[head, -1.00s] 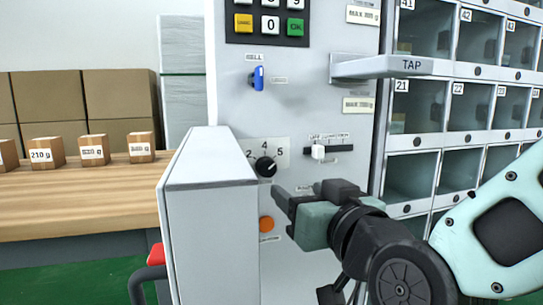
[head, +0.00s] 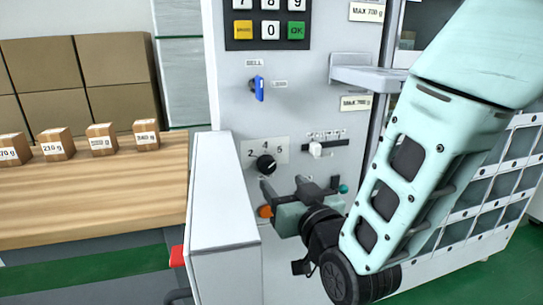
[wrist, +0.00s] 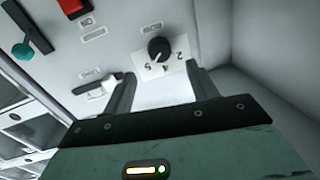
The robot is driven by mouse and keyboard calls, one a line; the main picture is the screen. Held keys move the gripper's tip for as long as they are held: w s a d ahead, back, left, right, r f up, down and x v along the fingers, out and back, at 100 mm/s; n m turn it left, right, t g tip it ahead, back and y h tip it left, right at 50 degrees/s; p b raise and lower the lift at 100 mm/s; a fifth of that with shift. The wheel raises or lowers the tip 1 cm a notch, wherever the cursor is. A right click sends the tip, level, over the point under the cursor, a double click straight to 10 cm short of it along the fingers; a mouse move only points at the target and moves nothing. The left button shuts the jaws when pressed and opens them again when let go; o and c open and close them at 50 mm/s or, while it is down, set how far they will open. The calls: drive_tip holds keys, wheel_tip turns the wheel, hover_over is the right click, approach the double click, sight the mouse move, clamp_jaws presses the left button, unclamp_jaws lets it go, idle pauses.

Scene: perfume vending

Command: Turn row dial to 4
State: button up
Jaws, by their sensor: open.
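The row dial (head: 266,165) is a round black knob on a white number plate on the grey machine front, with 2, 4 and 5 readable in the head view. In the wrist view the dial (wrist: 159,48) appears upside down, just beyond the fingertips. I cannot tell surely which number its mark points at. My gripper (head: 285,187) is open and empty, just below and right of the dial in the head view. In the wrist view its two fingers (wrist: 162,85) stand apart, with the dial ahead between their lines. I see no contact.
A white slider knob (head: 315,149) sits right of the dial, near one finger in the wrist view. A blue switch (head: 258,88) is above, an orange button (head: 264,211) below. A white box-like panel (head: 223,195) juts out at left. Small cartons (head: 57,145) stand on a wooden table (head: 100,200).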

sight(270, 168)
drive_tip(key=x, duration=0.7)
drive_tip(key=shift+w+f, duration=0.1)
drive_tip(key=shift+w, duration=0.2)
drive_tip(key=c, duration=1)
